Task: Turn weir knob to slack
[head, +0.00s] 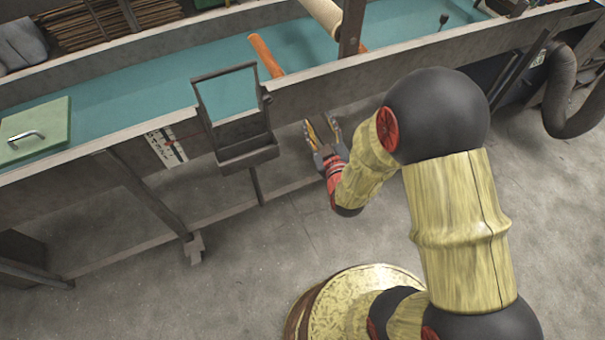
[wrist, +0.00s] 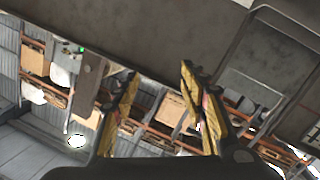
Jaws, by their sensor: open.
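I cannot pick out the weir knob for certain in either view. A small dark knob-topped stem (head: 443,19) stands in the water channel at the upper right of the head view; I cannot tell if it is the weir knob. My gripper (head: 322,121) is open and empty, beside the channel's front wall and just right of a grey metal bracket box (head: 248,152). In the wrist view, its two yellow-and-black fingers (wrist: 160,70) are spread apart with nothing between them. A grey panel (wrist: 120,28) fills the top of that view.
The long channel holds teal water (head: 190,70). A green lid (head: 32,130) with a metal handle lies at the left. A white scale plate (head: 165,147) is on the front wall. The floor in front (head: 260,240) is clear.

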